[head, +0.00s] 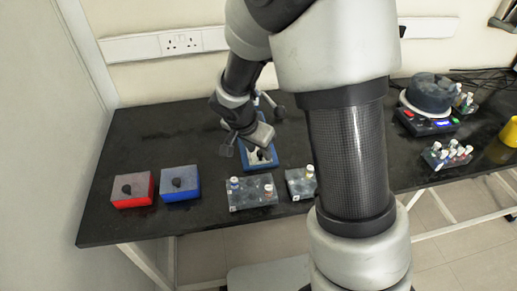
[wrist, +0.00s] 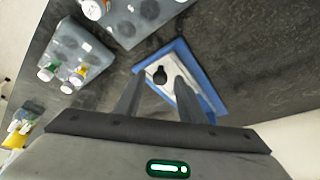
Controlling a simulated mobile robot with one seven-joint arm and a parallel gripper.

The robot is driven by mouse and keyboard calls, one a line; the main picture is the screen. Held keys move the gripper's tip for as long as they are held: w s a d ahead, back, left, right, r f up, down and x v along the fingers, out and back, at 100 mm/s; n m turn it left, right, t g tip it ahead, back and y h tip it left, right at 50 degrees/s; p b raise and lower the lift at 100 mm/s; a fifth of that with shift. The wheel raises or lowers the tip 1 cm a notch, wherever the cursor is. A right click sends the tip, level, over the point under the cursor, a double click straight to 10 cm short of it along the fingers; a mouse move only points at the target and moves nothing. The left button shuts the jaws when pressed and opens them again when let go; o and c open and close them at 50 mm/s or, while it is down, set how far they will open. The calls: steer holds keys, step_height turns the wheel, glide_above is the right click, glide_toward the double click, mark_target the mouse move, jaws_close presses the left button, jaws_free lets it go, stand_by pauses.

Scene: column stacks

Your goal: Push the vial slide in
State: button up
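The vial slide is a pale plate (wrist: 202,100) in a blue frame (wrist: 181,46) on the black bench. It has a black knob (wrist: 160,75). In the head view the blue frame (head: 247,166) is at the middle of the bench, partly hidden under my gripper (head: 262,152). In the wrist view my gripper (wrist: 159,79) is open. Its two fingers are apart, and the knob shows between their tips. No finger visibly touches the knob; how far above the slide the tips are, I cannot tell.
Grey vial racks (head: 251,193) (head: 299,183) stand in front of the slide. A red box (head: 132,202) and a blue box (head: 180,195) are at left. A device with a dark round top (head: 430,90) and another vial rack (head: 446,158) are at right. Bench behind the boxes is clear.

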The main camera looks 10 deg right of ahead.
jaws_close()
steer(key=w, duration=0.8)
steer(key=shift+w+b, duration=0.25)
steer(key=shift+b, duration=0.05)
steer(key=shift+w+r, duration=0.1)
steer(key=shift+w, duration=0.1)
jaws_free()
steer(key=shift+w, duration=0.1)
